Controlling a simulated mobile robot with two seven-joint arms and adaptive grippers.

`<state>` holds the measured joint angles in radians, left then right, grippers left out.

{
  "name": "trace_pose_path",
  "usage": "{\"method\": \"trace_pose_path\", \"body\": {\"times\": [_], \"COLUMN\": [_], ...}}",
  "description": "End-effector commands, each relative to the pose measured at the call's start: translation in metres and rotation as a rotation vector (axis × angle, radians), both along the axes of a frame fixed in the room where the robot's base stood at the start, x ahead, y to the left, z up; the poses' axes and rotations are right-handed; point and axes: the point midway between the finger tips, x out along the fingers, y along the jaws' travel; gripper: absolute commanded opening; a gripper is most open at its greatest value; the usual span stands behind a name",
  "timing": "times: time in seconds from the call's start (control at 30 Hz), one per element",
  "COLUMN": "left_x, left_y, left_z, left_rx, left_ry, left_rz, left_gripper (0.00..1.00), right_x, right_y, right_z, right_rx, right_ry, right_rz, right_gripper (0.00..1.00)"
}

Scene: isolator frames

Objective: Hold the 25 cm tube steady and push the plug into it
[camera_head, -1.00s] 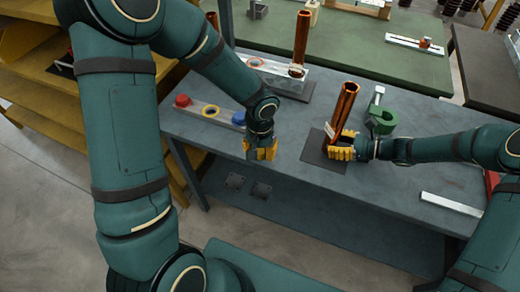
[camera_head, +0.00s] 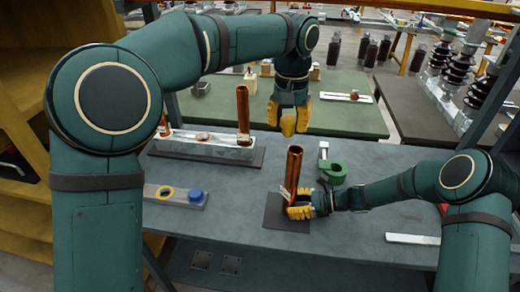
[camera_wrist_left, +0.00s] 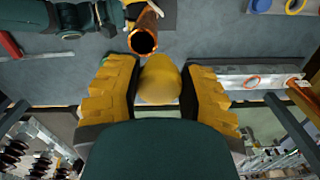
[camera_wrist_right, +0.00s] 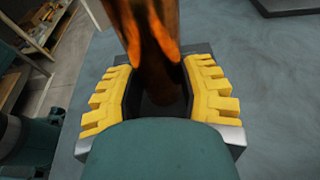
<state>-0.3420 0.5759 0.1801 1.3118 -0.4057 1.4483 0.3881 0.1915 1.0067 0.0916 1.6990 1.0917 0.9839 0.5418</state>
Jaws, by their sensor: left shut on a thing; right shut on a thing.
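The copper tube (camera_head: 293,172) stands upright on a dark square mat (camera_head: 273,222). My right gripper (camera_head: 300,203) is shut around its lower part; the tube also fills the upper middle of the right wrist view (camera_wrist_right: 146,35). My left gripper (camera_head: 289,108) is shut on a yellow rounded plug (camera_head: 288,123) and holds it above the tube, with a gap between them. In the left wrist view the plug (camera_wrist_left: 160,80) sits between the fingers, and the tube's open mouth (camera_wrist_left: 143,41) shows just beyond it, not covered.
A metal fixture (camera_head: 200,149) with a second copper tube (camera_head: 243,112) stands at the back left. A strip with a yellow ring and blue cap (camera_head: 195,195) lies in front of it. A green clamp (camera_head: 333,172) stands right of the tube; a pale bar (camera_head: 412,239) lies at right.

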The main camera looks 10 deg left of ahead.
Motion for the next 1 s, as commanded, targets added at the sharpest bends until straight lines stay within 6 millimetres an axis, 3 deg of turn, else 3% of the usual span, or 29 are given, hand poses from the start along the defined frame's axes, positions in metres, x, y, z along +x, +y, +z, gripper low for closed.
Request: {"method": "trace_pose_path", "body": {"times": [0.1,0.3,0.67,1.0], "left_x": [-0.004,-0.007,-0.008,-0.008], "left_y": [-0.015,-0.023,-0.022,-0.022], "left_z": [0.022,0.034,0.034,0.009], "left_rx": [-0.002,0.001,-0.001,0.000], "left_ry": [-0.003,0.001,0.001,0.002], "left_rz": [-0.038,-0.060,-0.060,-0.061], "left_gripper": [0.17,0.17,0.17,0.17], "right_x": [0.000,0.000,0.000,0.000], "right_y": [0.000,0.000,0.000,0.000], "right_z": [0.000,0.000,0.000,0.000], "right_rx": [0.000,0.000,0.000,0.000], "right_ry": [0.000,0.000,0.001,0.001], "right_rz": [0.000,0.001,0.001,0.001], "right_gripper": [0.21,0.21,0.21,0.21]}}
